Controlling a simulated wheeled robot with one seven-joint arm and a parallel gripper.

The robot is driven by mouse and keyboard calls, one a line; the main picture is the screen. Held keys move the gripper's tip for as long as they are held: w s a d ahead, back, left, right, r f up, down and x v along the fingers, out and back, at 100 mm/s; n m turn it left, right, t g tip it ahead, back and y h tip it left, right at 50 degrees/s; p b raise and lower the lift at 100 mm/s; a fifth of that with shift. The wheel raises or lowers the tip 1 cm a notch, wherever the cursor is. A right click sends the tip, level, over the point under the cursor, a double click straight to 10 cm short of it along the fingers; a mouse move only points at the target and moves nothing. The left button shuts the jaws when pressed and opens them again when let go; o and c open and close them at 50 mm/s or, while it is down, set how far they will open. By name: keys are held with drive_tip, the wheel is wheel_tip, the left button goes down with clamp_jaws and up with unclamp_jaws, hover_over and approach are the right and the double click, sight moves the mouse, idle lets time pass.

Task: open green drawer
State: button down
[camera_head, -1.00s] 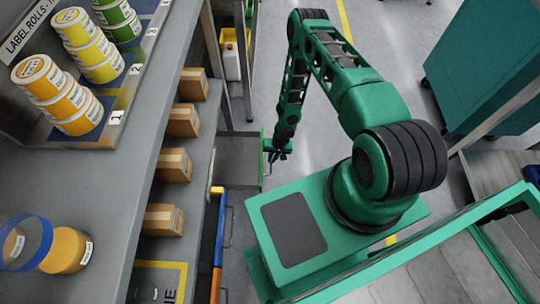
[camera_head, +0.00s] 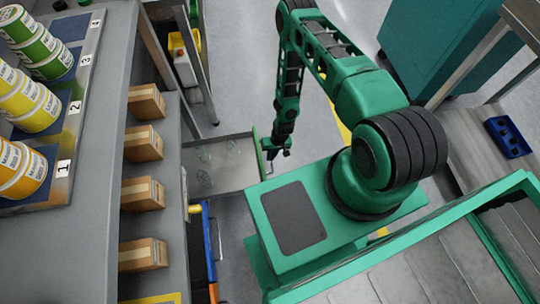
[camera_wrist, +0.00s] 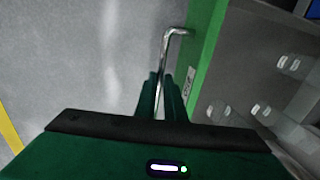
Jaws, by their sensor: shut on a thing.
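The green drawer (camera_head: 259,153) stands pulled out from the workbench. Its green front faces my arm, and its grey tray behind is open to view with a few clear items in it. In the wrist view the green front (camera_wrist: 205,50) has a metal bar handle (camera_wrist: 164,62). My gripper (camera_head: 277,150) is at the drawer front, and in the wrist view its two fingers (camera_wrist: 163,92) are shut around the handle. The fingertips hide part of the handle.
Several cardboard boxes (camera_head: 145,142) stand on the shelf at left. A yellow-and-white container (camera_head: 182,58) is behind the drawer. Floor beyond my gripper is clear.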

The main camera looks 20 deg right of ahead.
drive_tip(key=shift+w+d, duration=0.1)
drive_tip(key=shift+w, duration=0.15)
drive_tip(key=c, duration=1.8)
unclamp_jaws()
drive_tip(key=shift+c, duration=0.2)
drive_tip(key=shift+s, duration=0.1)
wheel_tip(320, 180, up, 11)
drive_tip(key=d, duration=0.2)
drive_tip(key=shift+s+f, duration=0.15)
drive_tip(key=shift+f, duration=0.05)
